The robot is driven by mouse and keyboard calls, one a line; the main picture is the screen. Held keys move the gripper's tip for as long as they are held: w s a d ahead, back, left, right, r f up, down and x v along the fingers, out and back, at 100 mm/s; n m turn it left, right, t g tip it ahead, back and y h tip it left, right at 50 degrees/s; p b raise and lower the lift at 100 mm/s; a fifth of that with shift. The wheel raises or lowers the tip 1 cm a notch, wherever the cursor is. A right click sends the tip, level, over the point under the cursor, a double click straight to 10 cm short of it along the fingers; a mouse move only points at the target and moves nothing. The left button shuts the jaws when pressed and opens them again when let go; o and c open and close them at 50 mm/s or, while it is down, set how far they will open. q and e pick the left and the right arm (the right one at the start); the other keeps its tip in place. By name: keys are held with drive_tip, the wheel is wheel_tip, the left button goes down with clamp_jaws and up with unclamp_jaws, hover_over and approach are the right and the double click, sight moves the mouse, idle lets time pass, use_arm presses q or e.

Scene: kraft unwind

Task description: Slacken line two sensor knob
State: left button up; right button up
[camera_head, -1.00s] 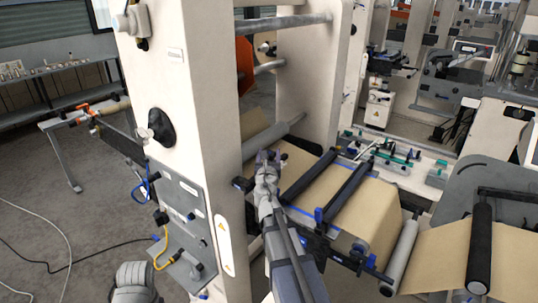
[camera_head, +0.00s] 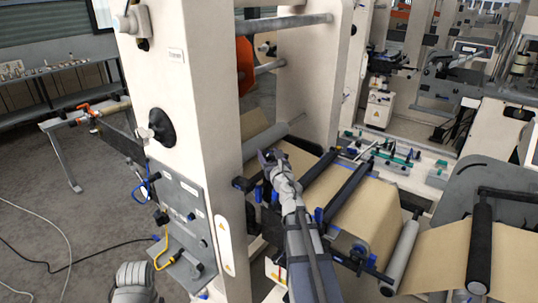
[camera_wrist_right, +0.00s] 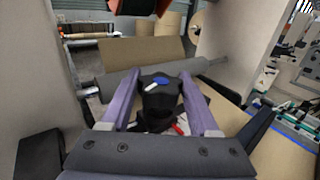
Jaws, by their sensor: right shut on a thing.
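My right gripper (camera_head: 268,157) reaches into the machine beside the tall cream frame in the head view. In the right wrist view its two purple fingers (camera_wrist_right: 155,78) stand on either side of a black knob (camera_wrist_right: 160,98) with a blue and a white mark on top. The gripper is shut on this knob. The knob is hidden behind the gripper in the head view, and I cannot read any line label on it. My left gripper is out of view.
The cream frame (camera_head: 185,110) rises close left of my right arm. Dark rollers (camera_head: 350,190) and a brown paper web (camera_head: 370,215) lie to its right. A grey roller (camera_wrist_right: 150,75) crosses beyond the knob. Cables (camera_head: 70,265) lie on the floor at left.

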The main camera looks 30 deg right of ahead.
drive_tip(key=n+y, duration=0.2)
drive_tip(key=y, duration=0.1)
drive_tip(key=n+y, duration=0.2)
drive_tip(key=y, duration=0.2)
drive_tip(key=shift+d+n, duration=0.1)
drive_tip(key=shift+n, duration=0.2)
drive_tip(key=n+g+y, duration=0.1)
drive_tip(key=n+y, duration=0.1)
drive_tip(key=y, duration=0.1)
drive_tip(key=n+g+y, duration=0.1)
drive_tip(key=n+y, duration=0.1)
drive_tip(key=y, duration=0.2)
drive_tip(key=shift+w+f+n, duration=0.1)
drive_tip(key=shift+n, duration=0.2)
drive_tip(key=n+g+y, duration=0.2)
drive_tip(key=g, duration=0.1)
drive_tip(key=n+g+y, duration=0.2)
drive_tip(key=n+y, duration=0.1)
drive_tip(key=shift+a+g+y, duration=0.2)
drive_tip(key=shift+g+y, duration=0.1)
drive_tip(key=shift+g, duration=0.1)
drive_tip(key=shift+s+a+n+g+y, duration=0.1)
drive_tip(key=shift+s+n+g+y, duration=0.1)
drive_tip(key=shift+n+g+y, duration=0.5)
drive_tip(key=shift+s+a+n+g+y, duration=0.15)
drive_tip(key=shift+n+g+y, duration=0.15)
drive_tip(key=shift+n+g, duration=0.75)
drive_tip(key=shift+s+g, duration=0.1)
drive_tip(key=shift+g, duration=0.45)
drive_tip(key=o, duration=1.4)
